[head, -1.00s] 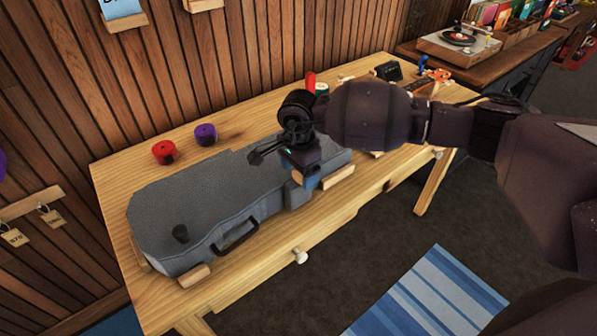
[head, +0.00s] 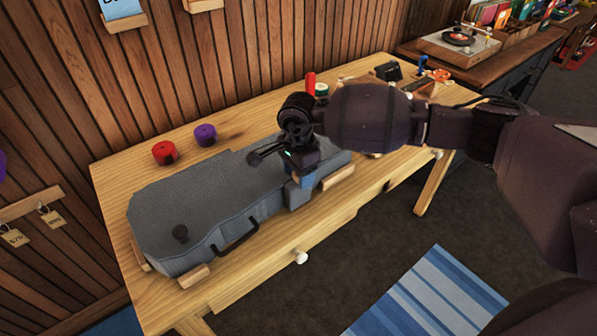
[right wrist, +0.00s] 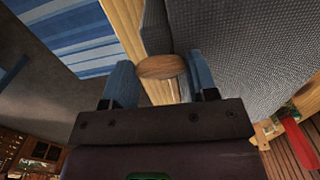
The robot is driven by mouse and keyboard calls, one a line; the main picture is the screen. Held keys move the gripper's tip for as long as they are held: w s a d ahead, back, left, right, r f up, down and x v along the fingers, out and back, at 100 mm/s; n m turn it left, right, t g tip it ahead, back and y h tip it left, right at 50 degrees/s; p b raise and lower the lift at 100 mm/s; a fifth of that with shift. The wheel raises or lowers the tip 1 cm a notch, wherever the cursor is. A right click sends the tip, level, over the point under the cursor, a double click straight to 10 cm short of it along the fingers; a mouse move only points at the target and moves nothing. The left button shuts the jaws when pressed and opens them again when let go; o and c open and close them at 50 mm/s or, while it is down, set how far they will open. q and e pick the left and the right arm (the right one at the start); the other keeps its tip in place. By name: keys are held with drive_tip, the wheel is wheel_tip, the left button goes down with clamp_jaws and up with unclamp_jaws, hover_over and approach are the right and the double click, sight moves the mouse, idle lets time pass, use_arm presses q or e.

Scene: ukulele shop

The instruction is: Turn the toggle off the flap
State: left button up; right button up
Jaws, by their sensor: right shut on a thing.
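A grey fabric ukulele case (head: 205,195) lies flat along the wooden bench, with a dark handle (head: 236,237) on its front side. My right gripper (head: 303,180) is at the front edge of the case, right of the handle. In the right wrist view, its two blue fingers (right wrist: 162,75) stand on either side of a brown wooden toggle (right wrist: 160,67), next to the grey case (right wrist: 240,60). The gripper is shut on the toggle. The gripper hides most of the toggle and flap in the head view. My left gripper is out of view.
Red (head: 164,152) and purple (head: 205,135) rolls stand behind the case on the bench (head: 130,180). Wooden blocks (head: 193,275) border the case. A striped rug (head: 430,297) lies on the floor.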

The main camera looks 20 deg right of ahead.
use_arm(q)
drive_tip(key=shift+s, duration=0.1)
use_arm(e)
drive_tip(key=shift+m, duration=0.5)
drive_tip(key=shift+r+m+p, duration=0.1)
drive_tip(key=shift+m+p, duration=0.2)
drive_tip(key=shift+m, duration=0.5)
drive_tip(key=m+p, duration=0.2)
drive_tip(key=m, duration=0.4)
drive_tip(key=m+p, duration=0.1)
drive_tip(key=m, duration=0.2)
drive_tip(key=shift+m, duration=0.4)
drive_tip(key=m+p, duration=0.1)
drive_tip(key=m, duration=0.2)
drive_tip(key=shift+m, duration=0.4)
use_arm(q)
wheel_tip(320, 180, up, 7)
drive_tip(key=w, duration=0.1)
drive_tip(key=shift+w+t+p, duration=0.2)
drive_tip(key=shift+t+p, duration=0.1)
drive_tip(key=shift+p, duration=0.1)
use_arm(e)
drive_tip(key=shift+m, duration=0.6)
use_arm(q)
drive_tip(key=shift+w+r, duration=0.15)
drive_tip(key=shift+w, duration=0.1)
